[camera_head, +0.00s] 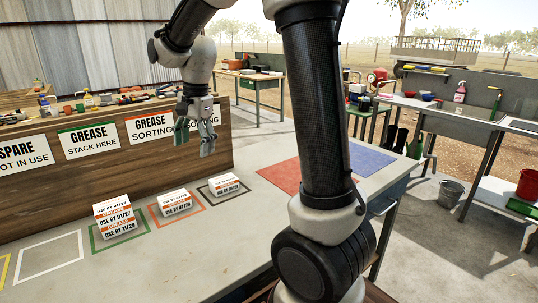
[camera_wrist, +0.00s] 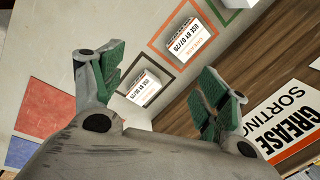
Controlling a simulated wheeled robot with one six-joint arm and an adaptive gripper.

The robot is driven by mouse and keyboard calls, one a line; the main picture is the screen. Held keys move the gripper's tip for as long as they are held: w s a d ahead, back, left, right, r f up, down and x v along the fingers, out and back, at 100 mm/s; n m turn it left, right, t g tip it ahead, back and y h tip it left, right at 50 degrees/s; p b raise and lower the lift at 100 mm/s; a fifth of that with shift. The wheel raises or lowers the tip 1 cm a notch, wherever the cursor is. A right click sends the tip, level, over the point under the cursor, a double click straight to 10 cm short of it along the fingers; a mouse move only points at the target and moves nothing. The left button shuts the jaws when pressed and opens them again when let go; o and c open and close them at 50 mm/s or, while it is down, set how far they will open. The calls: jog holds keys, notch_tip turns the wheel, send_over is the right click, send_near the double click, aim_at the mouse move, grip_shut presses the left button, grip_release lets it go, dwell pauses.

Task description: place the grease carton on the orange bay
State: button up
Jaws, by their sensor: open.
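White cartons with orange grease labels and use-by dates stand in the outlined bays. A carton (camera_head: 224,184) sits in the dark-outlined bay (camera_head: 213,201); in the wrist view this carton (camera_wrist: 146,87) lies between and beyond my fingers. The orange bay (camera_head: 183,220) holds grease packaging (camera_head: 174,203), also visible in the wrist view (camera_wrist: 191,38); whether it is one carton or a stack is unclear. A taller grease stack (camera_head: 115,217) stands in the green bay (camera_head: 140,233). My gripper (camera_head: 196,138) is open and empty, above the bench near the dark bay, pointing down.
A white-outlined bay (camera_head: 50,256) is empty. A wooden backboard (camera_head: 60,188) with signs and tools on top runs behind the bays. Red (camera_head: 283,176) and blue (camera_head: 368,158) flat patches lie on the bench to the right. The bench front is clear.

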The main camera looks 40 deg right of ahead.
jog(key=s+d+r+n+t, duration=0.1)
jog(key=s+n, duration=0.3)
jog(key=s, duration=0.4)
jog(key=s+d+r+n+t, duration=0.1)
jog(key=s+d+n, duration=0.3)
jog(key=s, duration=0.5)
jog(key=s+d+r+n+t+h, duration=0.1)
jog(key=s+d+n, duration=0.2)
jog(key=s+n, duration=0.2)
jog(key=s, duration=0.3)
jog(key=shift+s+d+r, duration=0.2)
jog(key=shift+s+d, duration=0.05)
jog(key=shift+s, duration=0.1)
